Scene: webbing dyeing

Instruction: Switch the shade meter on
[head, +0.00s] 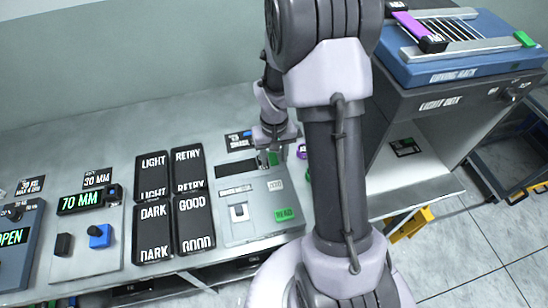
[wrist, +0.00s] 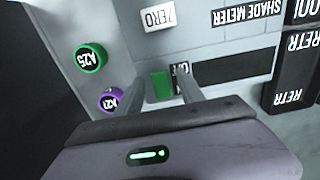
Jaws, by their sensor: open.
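The shade meter (head: 254,226) is a light grey box on the bench in the head view, partly covered by my arm. Its display (head: 236,167) is dark and blank; it also shows in the wrist view (wrist: 236,72). A small green switch (wrist: 160,85) sits beside the display, with a dark label partly hidden by a finger. My gripper (wrist: 161,80) is open above the meter, its fingers on either side of the green switch. Contact cannot be told. In the head view my gripper (head: 284,155) is over the meter's upper right.
A white ZERO key (wrist: 158,15) and a green READ key (head: 286,214) are on the meter. Round pieces A25 (wrist: 91,58) and A27 (wrist: 111,100) lie close by. Black LIGHT, RETRY, DARK and GOOD trays (head: 173,205) stand left; the light box (head: 440,105) stands right.

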